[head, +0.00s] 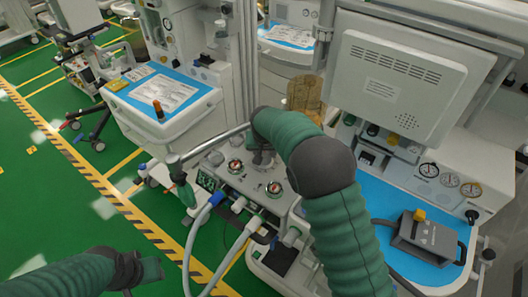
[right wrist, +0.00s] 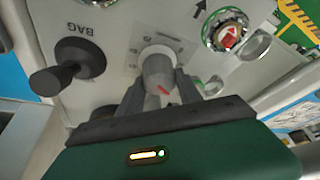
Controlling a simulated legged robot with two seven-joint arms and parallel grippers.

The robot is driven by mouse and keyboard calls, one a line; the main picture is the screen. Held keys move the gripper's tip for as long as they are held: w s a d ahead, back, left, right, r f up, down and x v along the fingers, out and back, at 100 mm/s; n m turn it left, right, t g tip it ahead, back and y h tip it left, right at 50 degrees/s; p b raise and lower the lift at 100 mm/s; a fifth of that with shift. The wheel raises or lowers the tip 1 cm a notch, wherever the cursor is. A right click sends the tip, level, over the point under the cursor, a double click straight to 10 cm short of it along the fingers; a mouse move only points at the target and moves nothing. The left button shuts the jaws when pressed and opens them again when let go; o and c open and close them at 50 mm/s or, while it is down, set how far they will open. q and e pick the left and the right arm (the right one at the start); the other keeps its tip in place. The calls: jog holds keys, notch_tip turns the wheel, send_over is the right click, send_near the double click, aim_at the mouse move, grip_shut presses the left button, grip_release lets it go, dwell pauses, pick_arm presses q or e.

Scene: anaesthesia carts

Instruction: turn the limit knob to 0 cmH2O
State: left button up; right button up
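In the right wrist view the limit knob (right wrist: 159,72) is a pale grey knob with a red mark, on a light panel with printed scale marks around it. The fingers of my right gripper (right wrist: 160,88) stand on both sides of the knob and appear to touch it. The scale values are too small and partly covered to read. In the head view my right gripper (head: 262,158) is down at the machine's panel, mostly hidden by my arm, and the knob is hidden there. My left gripper (head: 142,277) is low at the left over the floor, empty, with its fingers apart.
A black bag lever (right wrist: 80,62) labelled BAG sits left of the knob. A red-and-white round indicator (right wrist: 228,35) is to its right. Hoses (head: 190,250) hang at the panel's front. A grey box (head: 425,238) lies on the blue worktop (head: 380,200) at right.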

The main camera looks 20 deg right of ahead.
jog(key=shift+d+f, duration=0.1)
jog(key=shift+d, duration=0.2)
jog(key=c, duration=0.5)
jog(key=shift+c, duration=1.2)
jog(key=shift+a, duration=0.35)
jog(key=shift+c, duration=0.3)
jog(key=shift+d, duration=0.15)
jog(key=shift+f, duration=0.1)
jog(key=o, duration=1.4)
jog(key=shift+c, duration=0.2)
